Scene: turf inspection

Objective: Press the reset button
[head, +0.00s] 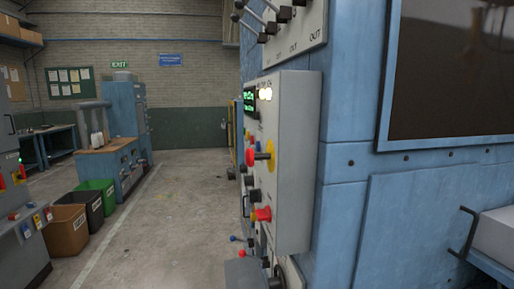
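A grey control panel (292,170) is mounted on the side of a blue machine and is seen at a steep angle. It carries a green-lit display (251,98), lit pale lamps (265,94), a red mushroom button (261,156) on a yellow disc, and a black knob (254,194). A lower red control (262,214) sits below these. The panel lettering is too small and slanted to read, so I cannot tell which control is the reset button. Neither of my grippers is in view.
The blue machine (342,95) fills the right side, with a dark window (450,75). Levers (268,18) stick out above the panel. Small ball-ended levers (237,239) stand below it. Bins (67,230) and a workbench (108,160) stand left. The concrete floor (180,215) between is clear.

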